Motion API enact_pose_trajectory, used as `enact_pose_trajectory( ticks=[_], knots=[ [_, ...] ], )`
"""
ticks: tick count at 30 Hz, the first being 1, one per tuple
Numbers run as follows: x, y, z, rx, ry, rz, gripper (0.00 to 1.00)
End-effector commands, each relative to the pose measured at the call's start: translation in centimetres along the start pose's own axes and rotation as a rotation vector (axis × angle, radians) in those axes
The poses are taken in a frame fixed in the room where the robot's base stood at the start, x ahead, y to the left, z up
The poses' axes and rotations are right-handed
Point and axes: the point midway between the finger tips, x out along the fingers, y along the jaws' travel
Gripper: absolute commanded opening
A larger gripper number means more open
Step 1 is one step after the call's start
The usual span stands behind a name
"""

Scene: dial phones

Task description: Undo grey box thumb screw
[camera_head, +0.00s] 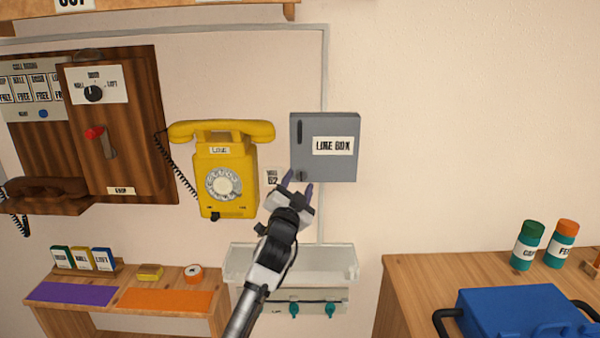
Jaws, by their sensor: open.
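The grey box (343,168), labelled "LINE BOX", is fixed on the wall right of the yellow phone. A dark vertical slot or handle (299,132) shows at its upper left. A small dark round part, which looks like the thumb screw (302,175), sits at its lower left edge. My gripper (299,186) is raised in front of the box's lower left corner, with its dark fingers apart around or just below that part. I cannot tell whether the fingers touch it. The box's door looks closed.
The yellow phone (225,175) hangs close left of my gripper. A pale wall tray (300,262) with teal knobs below is under the box, partly behind my arm. A wooden counter at right holds a blue case (525,318) and two jars. The wall right of the box is bare.

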Motion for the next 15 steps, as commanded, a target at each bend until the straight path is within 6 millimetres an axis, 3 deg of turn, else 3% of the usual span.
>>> enact_pose_trajectory(
  ticks=[6, 15],
  knots=[
    [2.1, 0.0, 0.0, 0.000, 0.000, 0.000, 0.48],
    [2.4, 0.0, 0.0, 0.000, 0.001, -0.001, 0.48]
  ],
)
